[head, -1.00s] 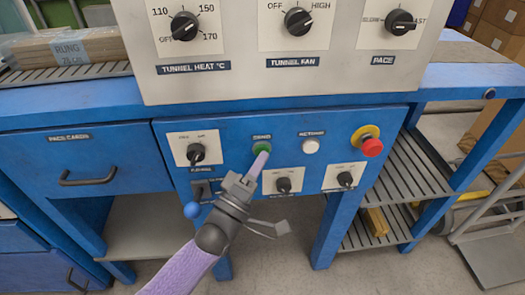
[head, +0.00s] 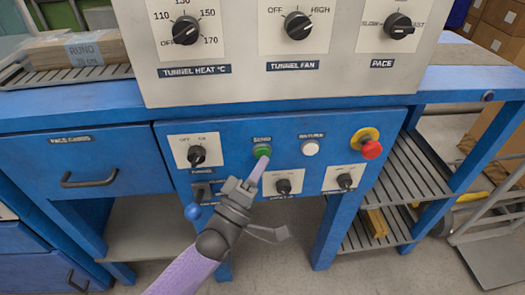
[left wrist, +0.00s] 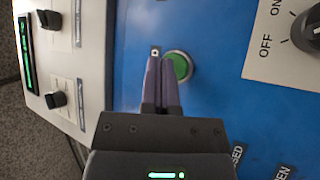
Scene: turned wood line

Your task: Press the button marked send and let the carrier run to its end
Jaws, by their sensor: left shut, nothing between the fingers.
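The green send button (head: 262,150) is on the blue front panel (head: 230,150), under a label reading SEND. It also shows in the left wrist view (left wrist: 180,66), just beside my fingertips. My left gripper (head: 262,161) is shut and empty, its purple fingers pointing up at the panel just below the button. In the head view the whole green cap shows above the tips. I cannot tell whether the tips touch the panel. The carrier is not recognisable in these views. My right gripper is not in view.
A white return button (head: 310,148) and a red emergency stop (head: 371,149) are to the right. Dial switches (head: 196,155) surround the send button. A control box (head: 290,75) stands above. A blue knob (head: 192,211) sticks out at lower left.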

